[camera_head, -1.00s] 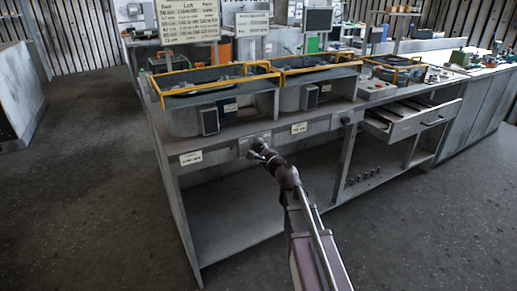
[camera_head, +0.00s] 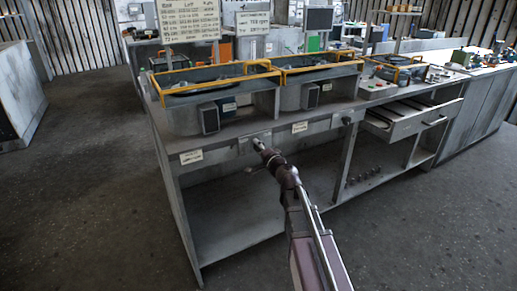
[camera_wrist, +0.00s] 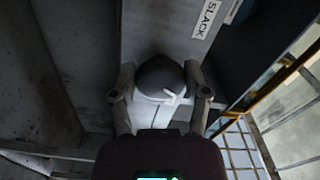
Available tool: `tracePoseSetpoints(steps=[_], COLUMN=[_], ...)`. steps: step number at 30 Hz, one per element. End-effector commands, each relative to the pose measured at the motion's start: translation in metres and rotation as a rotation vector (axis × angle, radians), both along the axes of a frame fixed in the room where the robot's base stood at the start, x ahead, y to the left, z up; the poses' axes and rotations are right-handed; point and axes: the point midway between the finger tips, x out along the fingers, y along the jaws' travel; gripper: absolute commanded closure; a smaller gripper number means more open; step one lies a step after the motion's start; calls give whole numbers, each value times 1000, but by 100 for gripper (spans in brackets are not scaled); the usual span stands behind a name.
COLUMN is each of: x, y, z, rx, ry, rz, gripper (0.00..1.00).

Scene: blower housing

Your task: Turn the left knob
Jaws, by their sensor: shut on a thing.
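The left knob, a dark round knob (camera_wrist: 161,78) with a white pointer mark, sits on the grey front panel of the bench in the wrist view. My gripper (camera_wrist: 160,70) has one finger on each side of it and is shut on it. In the head view my gripper (camera_head: 264,150) is at the left panel under the left blower housing (camera_head: 195,108), and the knob is mostly hidden behind it. The right knob (camera_head: 346,120) is on the panel farther right, clear of my gripper.
The workbench (camera_head: 215,155) has an open lower shelf below the panel. A drawer (camera_head: 415,122) stands open at the right. Yellow-railed trays (camera_head: 315,66) stand on top. A label reading "SLACK" (camera_wrist: 206,18) is by the knob. The floor in front is clear.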

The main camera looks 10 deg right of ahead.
Motion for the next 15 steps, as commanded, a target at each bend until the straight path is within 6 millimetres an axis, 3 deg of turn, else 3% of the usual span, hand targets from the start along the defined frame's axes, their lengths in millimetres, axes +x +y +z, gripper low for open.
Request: tracePoseSetpoints(steps=[14,15], x=[2,2], y=[1,1], z=[0,0], rx=[-15,-14], ry=[-6,-5], rz=[1,2], gripper=[87,28])
